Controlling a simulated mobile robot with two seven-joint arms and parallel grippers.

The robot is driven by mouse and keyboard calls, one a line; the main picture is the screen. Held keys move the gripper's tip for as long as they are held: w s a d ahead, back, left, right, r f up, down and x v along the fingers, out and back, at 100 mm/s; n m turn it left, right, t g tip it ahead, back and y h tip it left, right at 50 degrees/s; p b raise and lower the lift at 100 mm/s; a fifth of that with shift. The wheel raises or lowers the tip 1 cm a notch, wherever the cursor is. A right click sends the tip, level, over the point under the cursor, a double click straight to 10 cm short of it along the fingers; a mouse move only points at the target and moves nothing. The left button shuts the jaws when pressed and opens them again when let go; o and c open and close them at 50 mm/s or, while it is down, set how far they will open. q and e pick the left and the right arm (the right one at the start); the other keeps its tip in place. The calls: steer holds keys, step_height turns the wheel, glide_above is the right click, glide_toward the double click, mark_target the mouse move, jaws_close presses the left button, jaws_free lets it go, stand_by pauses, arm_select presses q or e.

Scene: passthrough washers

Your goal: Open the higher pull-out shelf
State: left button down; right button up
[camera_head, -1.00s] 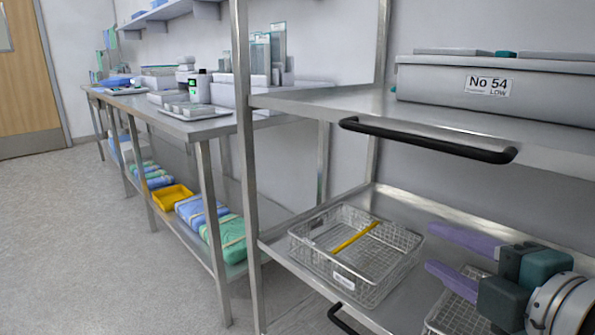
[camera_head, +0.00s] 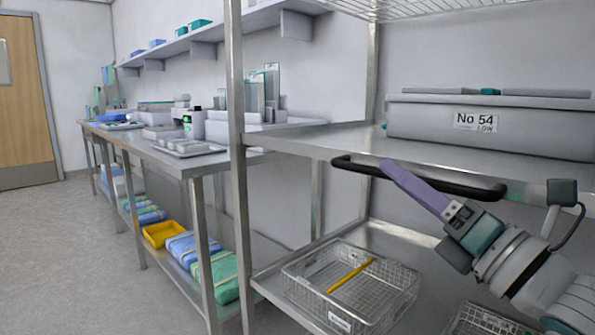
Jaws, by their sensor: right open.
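The higher pull-out shelf (camera_head: 335,141) is a flat steel plate in the rack at right, and it bears a grey box. Its black bar handle (camera_head: 352,168) runs along the front edge. My right gripper (camera_head: 388,168) reaches in from the lower right with purple fingers pointing up and left. One finger overlaps the handle in the picture, left of its middle; the other finger is largely hidden in line with it. The jaws are open, and I cannot tell whether they touch the bar. My left gripper is out of view.
The grey box (camera_head: 422,120) is labelled No 54 LOW. A lower shelf (camera_head: 395,238) bears a wire basket (camera_head: 330,300) with a yellow strip, and part of another basket. A rack post (camera_head: 236,180) stands left of the handle. A side table (camera_head: 190,160) and open floor lie further left.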

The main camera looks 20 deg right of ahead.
steer(key=shift+x, duration=0.85)
jaws_close()
stand_by(0.8)
